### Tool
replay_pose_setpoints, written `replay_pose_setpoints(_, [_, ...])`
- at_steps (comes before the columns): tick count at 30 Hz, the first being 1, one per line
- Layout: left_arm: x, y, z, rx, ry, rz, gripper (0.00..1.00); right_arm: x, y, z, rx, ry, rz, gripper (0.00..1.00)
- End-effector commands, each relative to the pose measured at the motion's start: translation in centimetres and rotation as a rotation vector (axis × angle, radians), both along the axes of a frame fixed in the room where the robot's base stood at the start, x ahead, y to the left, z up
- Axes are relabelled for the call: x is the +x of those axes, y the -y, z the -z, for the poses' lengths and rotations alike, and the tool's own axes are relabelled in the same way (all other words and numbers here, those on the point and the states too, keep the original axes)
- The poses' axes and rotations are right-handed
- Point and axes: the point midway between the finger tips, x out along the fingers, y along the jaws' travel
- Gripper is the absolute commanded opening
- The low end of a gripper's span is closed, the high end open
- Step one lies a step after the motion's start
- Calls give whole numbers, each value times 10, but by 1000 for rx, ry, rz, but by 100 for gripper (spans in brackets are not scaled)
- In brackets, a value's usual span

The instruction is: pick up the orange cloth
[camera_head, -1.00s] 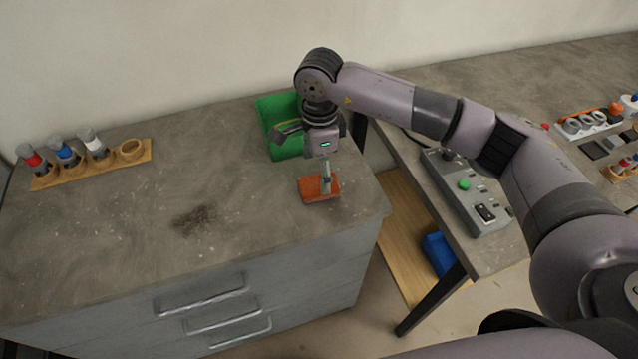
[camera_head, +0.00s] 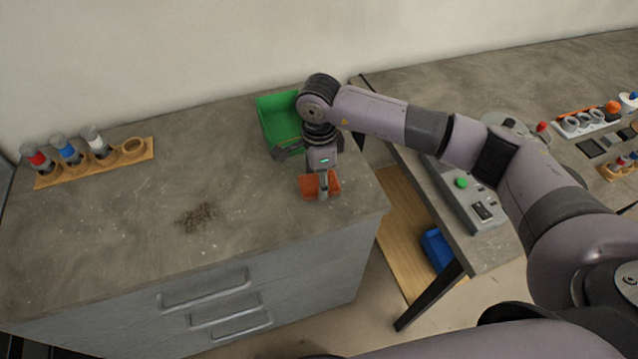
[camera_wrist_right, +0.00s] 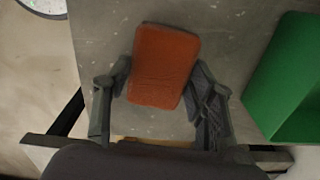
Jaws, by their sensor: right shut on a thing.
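The orange cloth (camera_head: 309,187) is a small folded pad near the front right corner of the grey cabinet top. My right gripper (camera_head: 323,190) is down over it, with its fingers at the cloth. In the right wrist view the cloth (camera_wrist_right: 163,66) lies between the two dark fingertips (camera_wrist_right: 160,85), one on each side, and the gripper is shut on it. I cannot tell whether the cloth is clear of the surface. My left gripper is not in view.
A green bin (camera_head: 279,123) stands just behind the gripper. A wooden rack (camera_head: 95,163) with bottles is at the left, and a dark dirt patch (camera_head: 196,217) lies mid-top. A second table with a control box (camera_head: 466,196) stands right across a gap.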

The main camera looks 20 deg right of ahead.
Motion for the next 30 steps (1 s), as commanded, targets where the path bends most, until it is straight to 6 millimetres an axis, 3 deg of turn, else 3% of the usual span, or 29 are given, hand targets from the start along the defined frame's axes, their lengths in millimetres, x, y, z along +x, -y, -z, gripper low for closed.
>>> replay_pose_setpoints(8, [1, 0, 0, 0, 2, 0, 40, 0, 0, 0, 0, 0, 0, 28])
replay_pose_setpoints(20, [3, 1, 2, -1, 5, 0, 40, 1, 0, -8, 2, 2, 1, 28])
replay_pose_setpoints(25, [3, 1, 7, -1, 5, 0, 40, 1, 0, -30, 2, 5, 0, 28])
replay_pose_setpoints(30, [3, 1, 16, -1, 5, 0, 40, 2, 0, -74, 1, 9, 0, 28])
